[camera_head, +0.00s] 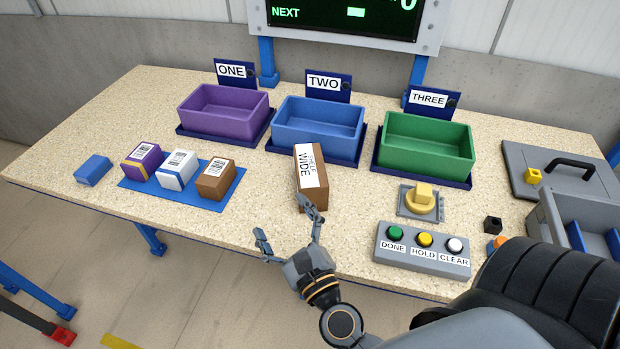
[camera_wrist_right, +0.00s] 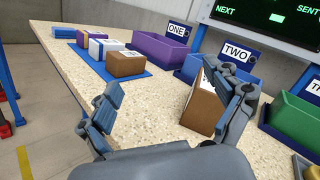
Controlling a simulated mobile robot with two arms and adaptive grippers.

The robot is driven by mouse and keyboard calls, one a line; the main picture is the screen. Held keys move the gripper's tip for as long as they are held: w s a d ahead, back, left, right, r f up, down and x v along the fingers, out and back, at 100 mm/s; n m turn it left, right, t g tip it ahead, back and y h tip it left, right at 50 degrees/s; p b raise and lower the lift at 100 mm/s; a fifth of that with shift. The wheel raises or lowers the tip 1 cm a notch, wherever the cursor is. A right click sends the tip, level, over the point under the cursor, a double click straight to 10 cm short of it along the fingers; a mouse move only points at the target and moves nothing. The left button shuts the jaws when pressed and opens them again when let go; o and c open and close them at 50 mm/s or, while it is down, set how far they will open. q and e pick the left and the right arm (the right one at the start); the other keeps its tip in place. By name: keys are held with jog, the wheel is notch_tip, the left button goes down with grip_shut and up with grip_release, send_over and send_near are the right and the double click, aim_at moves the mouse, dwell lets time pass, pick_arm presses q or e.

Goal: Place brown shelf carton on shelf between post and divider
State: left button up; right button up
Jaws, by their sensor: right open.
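A brown carton (camera_head: 319,192) with a white label reading WIDE stands on the speckled table in front of the blue bin. It also shows in the right wrist view (camera_wrist_right: 200,112), partly behind one finger. My right gripper (camera_head: 288,222) is open and empty at the table's front, on the near left side of this carton. One finger overlaps the carton's lower edge in the picture; I cannot tell whether they touch. In the right wrist view the fingers (camera_wrist_right: 168,92) are spread wide. My left gripper is not in view. I see no clear shelf, post or divider.
Purple (camera_head: 220,125), blue (camera_head: 318,140) and green (camera_head: 425,158) bins stand behind. A blue mat (camera_head: 150,186) on the left holds three cartons, one of them brown (camera_head: 215,180). A button box (camera_head: 420,262) and grey container (camera_head: 552,222) are at right.

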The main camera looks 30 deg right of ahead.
aim_at(311, 169)
jog(key=d+f+m+g+h, duration=0.1)
jog(key=d+m+h, duration=0.1)
jog(key=m, duration=0.1)
jog(key=s+d+f+m+g+h, duration=0.1)
jog(key=d+m+h, duration=0.1)
jog(key=m, duration=0.2)
jog(key=d+m+g+h, duration=0.1)
jog(key=d+m+h, duration=0.1)
jog(key=m, duration=0.1)
jog(key=shift+s+d+f, duration=0.4)
jog(key=shift+w+d+m+h+p, duration=0.25)
jog(key=shift+d+m+h+p, duration=0.05)
jog(key=shift+m+p, duration=0.1)
jog(key=p+x, duration=0.2)
jog(key=x, duration=0.4)
jog(key=p+x, duration=0.2)
jog(key=x, duration=0.5)
jog(key=shift+d+f, duration=0.1)
jog(key=shift+f, duration=0.15)
jog(key=shift+s, duration=0.15)
jog(key=shift+c, duration=1.3)
jog(key=c, duration=1.2)
jog(key=shift+o, duration=0.2)
